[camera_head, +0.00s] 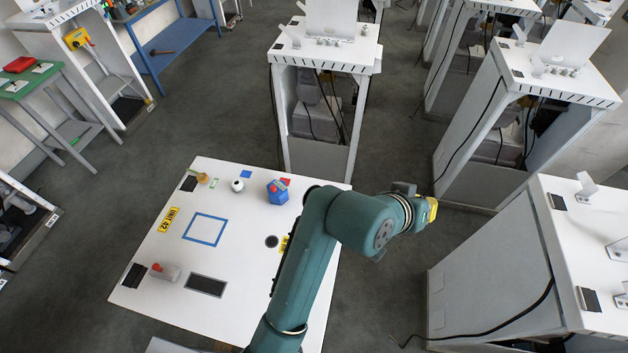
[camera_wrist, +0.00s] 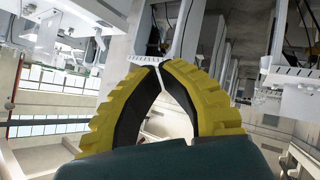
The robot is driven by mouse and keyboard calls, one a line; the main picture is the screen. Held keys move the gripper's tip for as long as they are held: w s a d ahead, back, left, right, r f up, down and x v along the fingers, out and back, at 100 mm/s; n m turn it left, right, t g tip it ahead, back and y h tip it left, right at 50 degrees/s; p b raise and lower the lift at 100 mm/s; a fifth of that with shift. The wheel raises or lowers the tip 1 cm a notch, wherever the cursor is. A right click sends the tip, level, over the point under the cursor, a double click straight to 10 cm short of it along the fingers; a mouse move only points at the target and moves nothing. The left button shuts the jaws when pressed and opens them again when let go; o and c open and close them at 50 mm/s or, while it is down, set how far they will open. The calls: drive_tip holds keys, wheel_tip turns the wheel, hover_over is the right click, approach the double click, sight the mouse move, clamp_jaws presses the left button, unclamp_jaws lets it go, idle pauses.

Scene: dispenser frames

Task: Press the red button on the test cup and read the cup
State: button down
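A white table (camera_head: 255,262) in the head view carries two small things with red parts. One is a pale grey piece (camera_head: 170,274) with a round red knob (camera_head: 156,267) near the front left corner. The other is a blue faceted object (camera_head: 277,194) with a red patch near the back edge. I cannot tell which is the test cup, and no reading is legible. My gripper (camera_head: 430,211) is right of the table, away from both. In the wrist view its yellow fingers (camera_wrist: 159,66) meet at the tips, with nothing held.
A white ball (camera_head: 237,185) and a yellowish piece (camera_head: 202,178) lie at the table's back. A blue square outline (camera_head: 205,229) and dark rectangle (camera_head: 206,285) mark the top. My arm crosses the table's right side. White stations (camera_head: 325,48) stand behind and right.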

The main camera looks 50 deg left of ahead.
drive_tip(key=s+a+f+n+y, duration=0.1)
drive_tip(key=s+a, duration=0.4)
drive_tip(key=a, duration=0.5)
drive_tip(key=s+a+f+n+g+y+p, duration=0.1)
drive_tip(key=s+a+n, duration=0.3)
drive_tip(key=a, duration=0.6)
drive_tip(key=s+a+f+n+g+y, duration=0.1)
drive_tip(key=s+a+n, duration=0.1)
drive_tip(key=s+a, duration=0.5)
drive_tip(key=a, duration=0.4)
drive_tip(key=shift+s+n+y+p, duration=0.3)
drive_tip(key=shift+s+y+p, duration=0.05)
drive_tip(key=shift+s+y, duration=0.05)
drive_tip(key=shift+a+f, duration=0.1)
drive_tip(key=shift+f, duration=0.1)
drive_tip(key=b, duration=0.2)
hover_over(276, 189)
drive_tip(key=f, duration=0.7)
drive_tip(key=shift+w+a+f, duration=0.15)
drive_tip(key=shift+a+f, duration=0.05)
drive_tip(key=shift+f, duration=0.6)
drive_tip(key=shift+f, duration=0.4)
